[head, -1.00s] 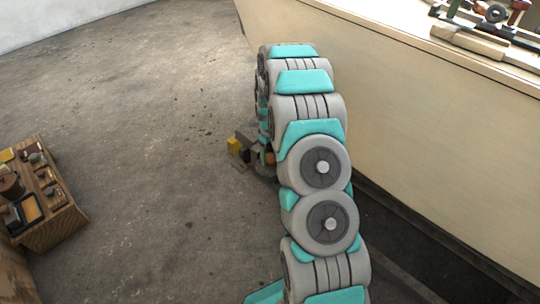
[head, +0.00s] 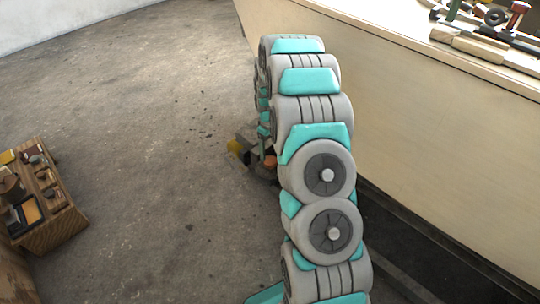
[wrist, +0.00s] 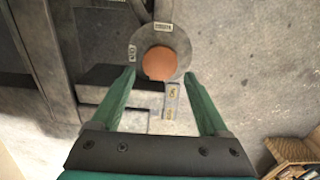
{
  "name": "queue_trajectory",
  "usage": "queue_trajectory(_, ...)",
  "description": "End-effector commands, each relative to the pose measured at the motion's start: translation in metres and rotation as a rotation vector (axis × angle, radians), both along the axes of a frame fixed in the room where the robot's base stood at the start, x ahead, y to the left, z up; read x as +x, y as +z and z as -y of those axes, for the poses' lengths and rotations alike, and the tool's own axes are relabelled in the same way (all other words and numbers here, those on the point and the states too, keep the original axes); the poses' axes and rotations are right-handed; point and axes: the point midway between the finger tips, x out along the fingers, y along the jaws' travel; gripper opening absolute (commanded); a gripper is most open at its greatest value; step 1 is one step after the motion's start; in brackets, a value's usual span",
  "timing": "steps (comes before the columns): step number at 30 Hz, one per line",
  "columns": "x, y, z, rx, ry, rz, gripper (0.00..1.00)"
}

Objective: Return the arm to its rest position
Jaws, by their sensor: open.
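My arm (head: 318,105) stretches away from me up the middle of the head view, its grey and teal links bent over at the far end. My gripper (wrist: 159,76) shows in the wrist view with its two green fingers apart and nothing between them. Beyond the fingertips is a grey round fixture with a flat orange-brown disc (wrist: 160,63) and small labels. My arm hides most of the gripper there.
The plywood hull (head: 420,120) stands close along the right of my arm, with tools (head: 485,40) on its top. A wooden box of small items (head: 50,232) is at the lower left; its corner shows in the wrist view. The concrete floor (head: 150,110) between is clear.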

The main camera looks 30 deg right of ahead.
Motion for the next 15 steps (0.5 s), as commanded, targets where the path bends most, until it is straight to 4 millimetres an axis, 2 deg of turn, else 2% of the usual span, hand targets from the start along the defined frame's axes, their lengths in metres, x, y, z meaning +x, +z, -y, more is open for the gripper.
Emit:
queue_trajectory(3, 0.001, 0.022, 0.000, -0.001, 0.000, 0.003, 0.78)
queue_trajectory(6, 0.001, 0.031, 0.000, -0.001, 0.000, 0.003, 0.78)
queue_trajectory(15, 0.000, 0.034, 0.000, 0.000, 0.000, 0.001, 0.78)
